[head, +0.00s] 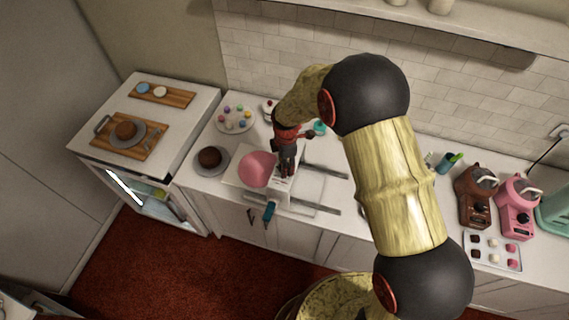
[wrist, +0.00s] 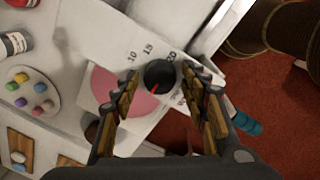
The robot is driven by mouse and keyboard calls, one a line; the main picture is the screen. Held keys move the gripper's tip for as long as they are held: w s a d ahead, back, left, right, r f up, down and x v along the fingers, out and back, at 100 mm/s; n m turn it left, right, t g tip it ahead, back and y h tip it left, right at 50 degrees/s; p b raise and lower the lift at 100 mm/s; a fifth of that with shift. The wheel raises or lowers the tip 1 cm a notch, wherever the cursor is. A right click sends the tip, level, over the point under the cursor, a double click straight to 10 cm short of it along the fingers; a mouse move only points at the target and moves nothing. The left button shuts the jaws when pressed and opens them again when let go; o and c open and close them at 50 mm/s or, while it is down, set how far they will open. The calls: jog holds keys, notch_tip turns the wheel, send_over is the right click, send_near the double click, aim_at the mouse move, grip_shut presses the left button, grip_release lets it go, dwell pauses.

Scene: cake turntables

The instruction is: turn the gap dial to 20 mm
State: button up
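The gap dial (wrist: 160,73) is a round black knob with a red pointer line, on a white panel (wrist: 108,40) printed with 10, 15 and a partly covered 20. The red line lies on the knob's lower-left part in the wrist view; which end marks the setting is unclear. My gripper (wrist: 164,80) is open, with its brown-padded fingers on either side of the knob. I cannot tell whether they touch it. In the head view my gripper (head: 287,165) points down over the white machine (head: 281,187), hiding the dial.
A pink disc (head: 256,169) lies left of the machine, and a teal handle (head: 269,211) sticks out in front. A dark cake (head: 210,157) and a plate of coloured pieces (head: 235,119) stand to the left. Brown (head: 475,196) and pink (head: 517,207) appliances stand far right.

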jog(key=c, duration=0.9)
